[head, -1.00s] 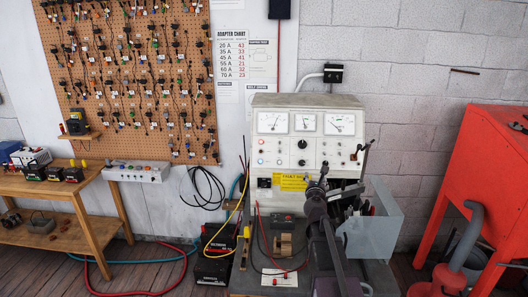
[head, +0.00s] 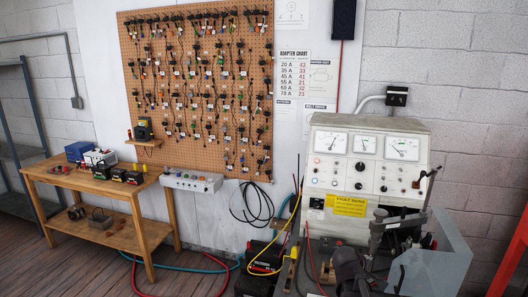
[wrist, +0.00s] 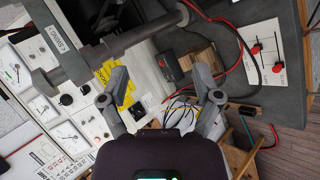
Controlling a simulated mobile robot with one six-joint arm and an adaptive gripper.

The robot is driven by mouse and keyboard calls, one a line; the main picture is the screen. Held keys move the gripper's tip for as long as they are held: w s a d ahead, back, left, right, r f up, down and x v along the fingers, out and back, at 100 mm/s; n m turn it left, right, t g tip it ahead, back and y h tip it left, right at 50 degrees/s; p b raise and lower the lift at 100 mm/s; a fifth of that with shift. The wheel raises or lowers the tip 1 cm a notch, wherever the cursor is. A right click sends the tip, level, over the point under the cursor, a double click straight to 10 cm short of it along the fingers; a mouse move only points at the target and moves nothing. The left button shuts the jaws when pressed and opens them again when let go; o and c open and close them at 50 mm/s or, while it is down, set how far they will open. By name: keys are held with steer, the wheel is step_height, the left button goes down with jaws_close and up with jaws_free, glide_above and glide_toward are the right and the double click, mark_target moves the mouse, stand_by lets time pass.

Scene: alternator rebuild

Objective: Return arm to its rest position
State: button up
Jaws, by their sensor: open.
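My gripper (wrist: 160,97) is in the wrist view with its two grey fingers spread wide apart. It is open, and nothing shows held between the fingertips. The grey test bench (head: 370,128) with its dials and yellow label stands at the right in the head view. In the wrist view its dial panel (wrist: 18,75) lies to the left of my gripper, over or near the bench. I cannot tell the exact gap. My gripper's fingers cannot be made out clearly in the head view, where dark parts crowd the bench's lower front.
A wooden table (head: 60,179) with batteries stands at the left. A pegboard (head: 127,80) of adapters hangs on the wall. Cables (head: 258,204) hang left of the bench.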

steer(key=s+a+f+m+g+y+b, duration=0.1)
steer(key=s+a+f+m+g+y, duration=0.2)
steer(key=s+a, duration=0.4)
steer(key=s+a+f+m+g+y+b, duration=0.1)
steer(key=s+a+f+m+g+y, duration=0.2)
steer(key=s+a+f, duration=0.3)
steer(key=s+a+m+y, duration=0.1)
steer(key=a, duration=0.1)
steer(key=shift+s+a+m+g, duration=0.2)
steer(key=shift+a+m+g, duration=0.1)
steer(key=shift+a+m, duration=0.1)
